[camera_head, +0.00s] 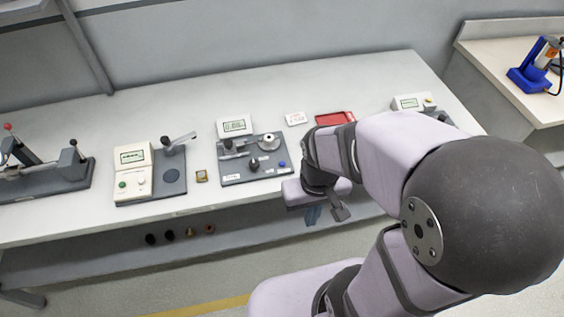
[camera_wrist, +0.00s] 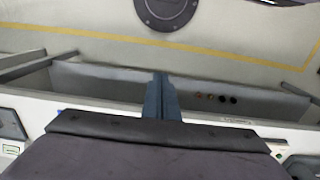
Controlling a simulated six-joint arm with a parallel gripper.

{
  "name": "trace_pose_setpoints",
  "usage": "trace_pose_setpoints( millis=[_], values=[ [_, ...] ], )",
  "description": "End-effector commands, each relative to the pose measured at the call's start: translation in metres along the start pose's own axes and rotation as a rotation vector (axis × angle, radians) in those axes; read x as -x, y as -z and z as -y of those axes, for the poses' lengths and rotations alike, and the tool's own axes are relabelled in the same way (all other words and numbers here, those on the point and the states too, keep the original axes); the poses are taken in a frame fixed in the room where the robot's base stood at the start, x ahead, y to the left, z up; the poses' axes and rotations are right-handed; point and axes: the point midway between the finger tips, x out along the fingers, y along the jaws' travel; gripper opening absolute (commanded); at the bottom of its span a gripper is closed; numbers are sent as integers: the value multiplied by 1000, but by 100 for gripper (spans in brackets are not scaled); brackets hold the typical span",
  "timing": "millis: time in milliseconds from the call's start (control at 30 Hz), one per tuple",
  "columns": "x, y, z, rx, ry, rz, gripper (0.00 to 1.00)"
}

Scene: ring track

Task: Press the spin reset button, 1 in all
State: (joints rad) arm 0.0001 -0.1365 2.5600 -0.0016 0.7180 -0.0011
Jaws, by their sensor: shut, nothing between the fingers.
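Several buttons show on the bench devices, and no label is readable, so I cannot tell which one is the spin reset button. A small blue button (camera_head: 281,164) sits at the front right of the middle grey device (camera_head: 232,177), which has a display (camera_head: 235,125) behind it. A green button (camera_head: 122,185) is on the cream box of the device to its left. My gripper (camera_head: 312,215) is shut and empty, pointing down near the bench's front edge, right of the middle device and apart from it. Its blue fingers (camera_wrist: 162,95) are together in the wrist view.
A red tray (camera_head: 335,118) and a white card (camera_head: 295,119) lie behind my gripper. A small brass-coloured block (camera_head: 201,176) lies between two devices. Another device (camera_head: 412,102) stands at right, partly behind my arm. Small round parts (camera_head: 170,235) sit on the lower shelf.

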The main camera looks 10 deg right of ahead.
Motion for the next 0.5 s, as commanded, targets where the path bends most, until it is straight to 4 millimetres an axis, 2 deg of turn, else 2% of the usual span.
trace_pose_setpoints(
  millis=[233, 500],
  values=[
    [7, -5, -11, -53, 1, 31, 0],
    [-6, -34, -32, -167, 17, 206, 0]
  ],
)
